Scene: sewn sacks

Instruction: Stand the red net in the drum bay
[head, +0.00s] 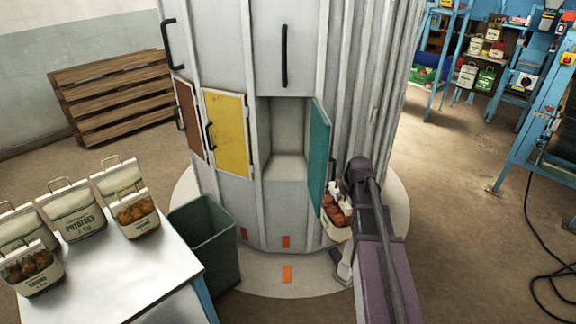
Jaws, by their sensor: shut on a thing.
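The red net (335,213), a small sack with reddish-brown contents and a pale lower band, hangs just right of the teal door. My gripper (346,192) is shut on it at its top; the fingers are mostly hidden by my dark wrist. The door and my arm cover parts of the sack. The drum (285,215) is a tall grey ribbed cylinder. Its open bay (285,168) is an empty recess with a light floor, to the left of the sack. The teal door (319,155) stands swung open between bay and sack.
Yellow (227,133) and brown (188,120) doors sit left of the bay. A dark green bin (207,240) stands below them. A white table (130,272) at lower left holds several sacks (72,212). Blue shelving (520,110) and a floor cable (540,225) are at right.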

